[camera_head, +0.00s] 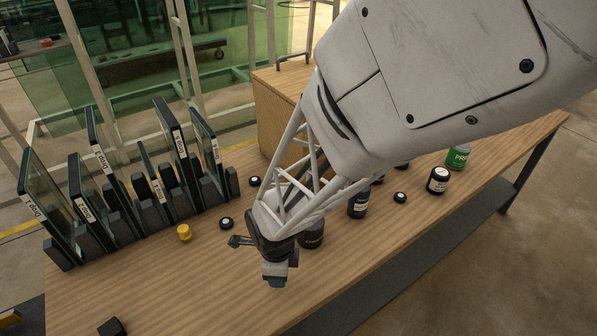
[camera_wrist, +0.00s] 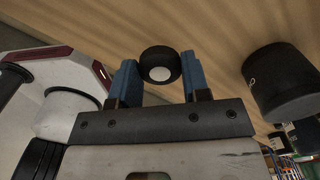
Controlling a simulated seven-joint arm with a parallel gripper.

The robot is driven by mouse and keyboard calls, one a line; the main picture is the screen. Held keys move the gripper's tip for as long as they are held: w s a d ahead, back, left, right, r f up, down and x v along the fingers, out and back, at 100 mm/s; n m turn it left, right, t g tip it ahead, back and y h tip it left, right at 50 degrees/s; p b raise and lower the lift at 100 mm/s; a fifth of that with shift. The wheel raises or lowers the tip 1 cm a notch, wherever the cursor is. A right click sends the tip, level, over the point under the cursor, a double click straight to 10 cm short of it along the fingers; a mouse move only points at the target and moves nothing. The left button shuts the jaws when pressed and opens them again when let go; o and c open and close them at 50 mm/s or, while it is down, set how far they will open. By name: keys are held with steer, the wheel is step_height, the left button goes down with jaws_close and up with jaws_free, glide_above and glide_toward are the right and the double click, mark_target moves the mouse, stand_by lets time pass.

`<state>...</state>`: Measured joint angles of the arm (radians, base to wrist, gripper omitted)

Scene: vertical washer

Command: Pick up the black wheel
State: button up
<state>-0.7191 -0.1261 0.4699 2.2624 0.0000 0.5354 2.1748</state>
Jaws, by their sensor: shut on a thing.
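My gripper (camera_head: 278,277) is low over the wooden table, near its front edge, in the head view. In the wrist view its two blue fingers (camera_wrist: 160,72) stand on either side of a black wheel (camera_wrist: 159,65) with a pale centre, and they are shut on it. The held wheel cannot be made out in the head view, where my gripper hides it. Other small black wheels lie on the table: one left of my gripper (camera_head: 226,223), one farther back (camera_head: 254,181) and one to the right (camera_head: 400,197).
A black jar (camera_head: 312,236) stands close to the right of my gripper and shows large in the wrist view (camera_wrist: 281,84). Racked glass panels (camera_head: 155,180) and a yellow piece (camera_head: 184,232) are left. More bottles stand right. The table's front left is mostly clear.

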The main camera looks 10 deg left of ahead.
steer(key=shift+s+d+r, duration=0.15)
steer(key=shift+s+d, duration=0.85)
steer(key=shift+s, duration=0.2)
steer(key=shift+s+d+r, duration=0.1)
steer(key=shift+s+d, duration=0.85)
steer(key=shift+s, duration=0.2)
steer(key=shift+w+d+r+n, duration=0.3)
steer(key=shift+w+d+r, duration=0.05)
steer(key=shift+w+r, duration=0.1)
steer(key=w+d+r+n, duration=0.5)
steer(key=d+r+n, duration=0.2)
steer(key=r, duration=0.1)
steer(key=shift+w+d, duration=0.25)
steer(key=shift+w+f, duration=0.1)
steer(key=w+a, duration=0.2)
steer(key=w, duration=0.2)
steer(key=w+a+f, duration=0.1)
steer(key=w+a, duration=0.1)
steer(key=w, duration=0.3)
steer(key=w+a, duration=0.3)
steer(key=w, duration=0.2)
steer(key=shift+w+f, duration=0.1)
steer(key=shift+f, duration=0.1)
steer(key=shift+f, duration=0.1)
steer(key=shift+f, duration=1.7)
